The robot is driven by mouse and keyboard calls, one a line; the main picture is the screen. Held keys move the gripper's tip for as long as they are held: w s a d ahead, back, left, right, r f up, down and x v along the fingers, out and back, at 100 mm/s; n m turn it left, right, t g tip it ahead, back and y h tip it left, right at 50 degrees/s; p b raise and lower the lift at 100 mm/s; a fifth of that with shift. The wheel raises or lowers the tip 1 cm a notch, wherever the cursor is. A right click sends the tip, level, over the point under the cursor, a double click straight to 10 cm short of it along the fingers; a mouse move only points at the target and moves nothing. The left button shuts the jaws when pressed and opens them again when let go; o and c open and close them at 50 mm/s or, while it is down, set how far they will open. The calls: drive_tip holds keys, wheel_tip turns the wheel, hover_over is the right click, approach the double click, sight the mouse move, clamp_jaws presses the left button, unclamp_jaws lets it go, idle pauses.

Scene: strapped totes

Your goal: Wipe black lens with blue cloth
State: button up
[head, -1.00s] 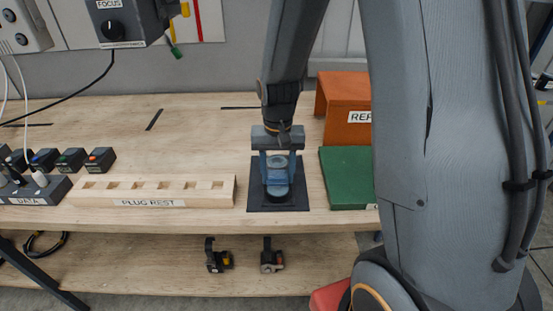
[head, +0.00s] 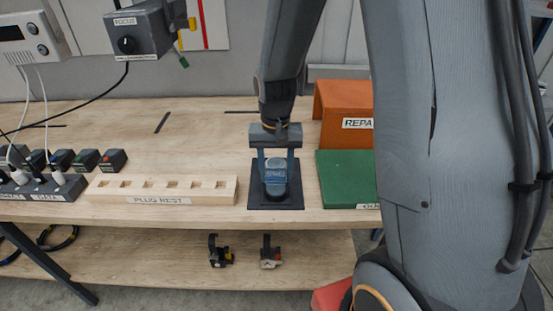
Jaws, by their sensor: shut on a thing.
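My gripper (head: 275,178) points down over the dark square mat (head: 256,202) near the bench's front edge. Its two blue-grey fingers are closed on a small blue thing (head: 276,174), which looks like the blue cloth. The fingers partly cover it. It sits low, over the middle of the mat. I cannot make out the black lens apart from the dark mat and the blue thing; it may be hidden beneath. Whether the cloth touches a lens is too small to tell.
A wooden plug rest (head: 160,189) with several holes stands to the left, beside a dark DATA strip (head: 50,188). A green pad (head: 345,180) and an orange box (head: 343,107) stand to the right. Bench behind the gripper is clear. Two small dark clamp-like items (head: 270,252) lie on the lower shelf.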

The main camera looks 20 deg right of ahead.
drive_tip(key=shift+r+p, duration=0.9)
drive_tip(key=shift+r, duration=0.45)
